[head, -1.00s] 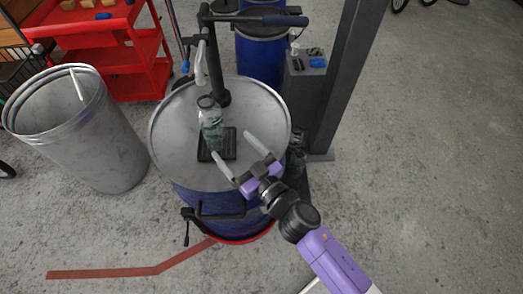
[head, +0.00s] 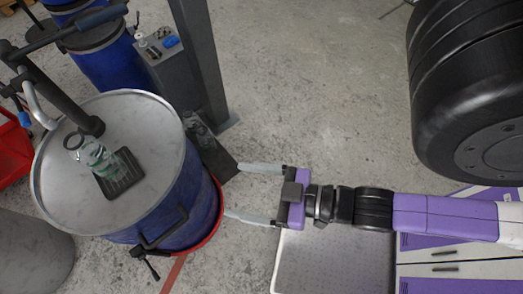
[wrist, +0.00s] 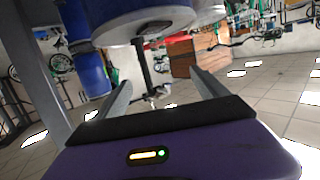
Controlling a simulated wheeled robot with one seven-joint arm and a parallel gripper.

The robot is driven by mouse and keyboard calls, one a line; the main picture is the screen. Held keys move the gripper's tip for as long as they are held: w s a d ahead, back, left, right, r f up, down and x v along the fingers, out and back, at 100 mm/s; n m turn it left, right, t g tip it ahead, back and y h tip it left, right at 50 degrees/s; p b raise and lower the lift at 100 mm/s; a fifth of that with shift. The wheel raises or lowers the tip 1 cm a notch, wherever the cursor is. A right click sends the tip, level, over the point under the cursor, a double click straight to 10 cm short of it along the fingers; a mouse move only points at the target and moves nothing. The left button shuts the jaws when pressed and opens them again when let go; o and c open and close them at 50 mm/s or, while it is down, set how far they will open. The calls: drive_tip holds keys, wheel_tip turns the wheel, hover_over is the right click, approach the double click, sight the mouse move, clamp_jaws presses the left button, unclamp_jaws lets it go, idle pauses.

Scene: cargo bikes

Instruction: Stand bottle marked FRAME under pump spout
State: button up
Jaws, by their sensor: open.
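A clear greenish bottle (head: 97,157) stands on the black drip tray (head: 122,172) on top of the blue drum (head: 190,195). No marking on the bottle is readable. My gripper (head: 234,190) is open and empty, off the drum's right side and well apart from the bottle. Its two fingers also show in the wrist view (wrist: 160,88), with nothing between them.
More clear bottles (head: 196,128) sit in a dark holder behind the drum, partly hidden. A grey post (head: 200,60) and a grey stand (head: 172,78) with small items are behind. A large black tyre-like object (head: 470,90) fills the upper right. Floor between is clear.

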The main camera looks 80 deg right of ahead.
drive_tip(key=shift+g, duration=0.3)
drive_tip(key=s+r, duration=0.1)
drive_tip(key=s, duration=0.1)
drive_tip(key=s+r, duration=0.1)
drive_tip(key=r, duration=0.1)
drive_tip(key=shift+s+d+r, duration=0.1)
drive_tip(key=shift+s+d, duration=0.25)
drive_tip(key=shift+d, duration=0.05)
drive_tip(key=shift+f+b, duration=0.35)
